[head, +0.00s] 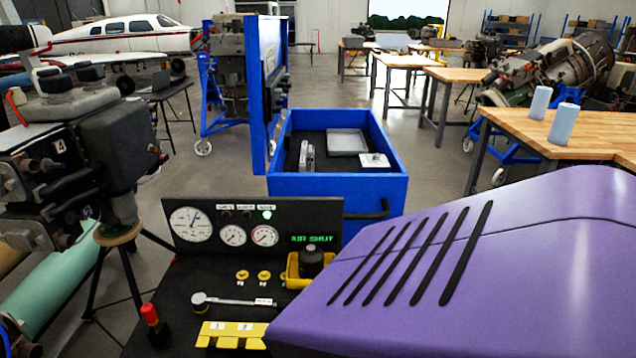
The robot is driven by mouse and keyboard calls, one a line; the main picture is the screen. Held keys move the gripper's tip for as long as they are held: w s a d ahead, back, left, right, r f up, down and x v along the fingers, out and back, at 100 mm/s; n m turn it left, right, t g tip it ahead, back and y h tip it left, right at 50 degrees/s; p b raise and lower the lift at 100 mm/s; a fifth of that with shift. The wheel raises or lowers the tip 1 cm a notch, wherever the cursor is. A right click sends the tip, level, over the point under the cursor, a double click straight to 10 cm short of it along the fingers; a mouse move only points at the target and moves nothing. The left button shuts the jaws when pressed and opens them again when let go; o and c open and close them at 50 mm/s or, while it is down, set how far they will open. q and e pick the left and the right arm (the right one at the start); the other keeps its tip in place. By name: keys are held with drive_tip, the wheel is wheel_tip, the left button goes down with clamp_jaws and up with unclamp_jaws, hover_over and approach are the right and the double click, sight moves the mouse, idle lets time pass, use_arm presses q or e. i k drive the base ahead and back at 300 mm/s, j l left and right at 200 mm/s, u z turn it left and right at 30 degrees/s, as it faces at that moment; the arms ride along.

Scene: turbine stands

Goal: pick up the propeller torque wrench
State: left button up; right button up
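A wrench (232,301) lies flat on the black bench top (190,275) at the lower middle of the head view. It has a round dark and silver head at its left end, a silver shaft and a small white label near its right end. The label is too small to read, so I cannot confirm it is the propeller torque wrench. Its right end lies close to the purple cowling's edge. Neither of my grippers shows in the head view.
A gauge panel (254,225) stands behind the wrench. A yellow block (232,335) is in front, and a yellow holder (293,270) with a black part stands to the right. A purple cowling (480,270) covers the right side. A blue drawer (335,187) is open behind.

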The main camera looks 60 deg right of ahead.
sight(200, 299)
drive_tip(key=z, duration=0.4)
drive_tip(key=i+l+z, duration=0.1)
drive_tip(key=z, duration=0.65)
drive_tip(key=i+z, duration=0.15)
drive_tip(key=z, duration=0.25)
drive_tip(key=i, duration=0.25)
drive_tip(key=k, duration=0.55)
drive_tip(key=i+j, duration=0.1)
drive_tip(key=i, duration=0.6)
